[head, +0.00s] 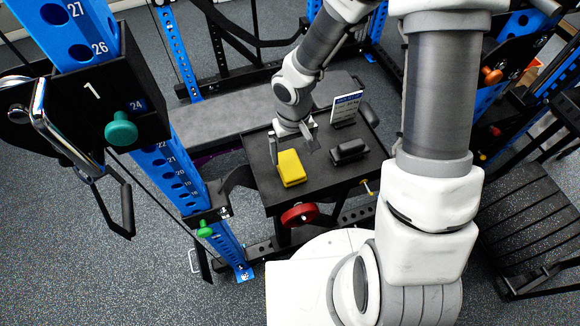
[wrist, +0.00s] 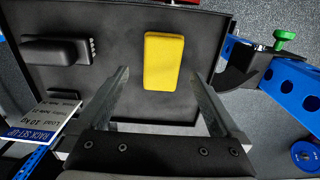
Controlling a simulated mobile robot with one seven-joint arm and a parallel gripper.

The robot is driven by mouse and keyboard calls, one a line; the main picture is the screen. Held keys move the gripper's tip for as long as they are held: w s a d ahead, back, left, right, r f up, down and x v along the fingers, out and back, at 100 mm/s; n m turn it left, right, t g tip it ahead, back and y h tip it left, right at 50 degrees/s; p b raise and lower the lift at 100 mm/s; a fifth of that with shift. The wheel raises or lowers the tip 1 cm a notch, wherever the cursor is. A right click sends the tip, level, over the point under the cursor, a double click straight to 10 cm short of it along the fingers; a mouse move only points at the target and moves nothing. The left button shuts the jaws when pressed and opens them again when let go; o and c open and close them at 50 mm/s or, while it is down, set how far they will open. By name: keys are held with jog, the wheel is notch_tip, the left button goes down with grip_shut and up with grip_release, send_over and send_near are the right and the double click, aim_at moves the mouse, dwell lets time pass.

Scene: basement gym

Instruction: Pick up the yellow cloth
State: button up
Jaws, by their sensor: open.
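The yellow cloth (head: 291,167) is a folded, block-like pad lying on the black tray-like table (head: 327,188) of the rack. In the wrist view the yellow cloth (wrist: 164,61) lies ahead of the fingers, roughly between their lines and nearer the right one. My gripper (head: 293,145) is over the far part of the table, just beyond the cloth in the head view. In the wrist view my gripper (wrist: 160,78) has its two fingers wide apart with nothing between them. I cannot tell the exact height of the fingertips above the table.
A black block-shaped object (head: 348,151) lies right of the cloth. A small sign (head: 346,107) stands behind it, near my gripper. Blue rack uprights (head: 178,178) rise to the left. A grey bench (head: 235,118) lies behind the table. Bare table surface lies in front of the black object.

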aim_at(290, 165)
jog(key=shift+w+a+f, duration=0.1)
jog(key=shift+f, duration=1)
jog(key=shift+w+a+f, duration=0.1)
jog(key=shift+w+f, duration=0.05)
jog(key=shift+f, duration=0.9)
jog(key=shift+w+a+f, duration=0.1)
jog(key=shift+f, duration=1)
jog(key=c, duration=1.2)
jog(key=shift+r, duration=0.15)
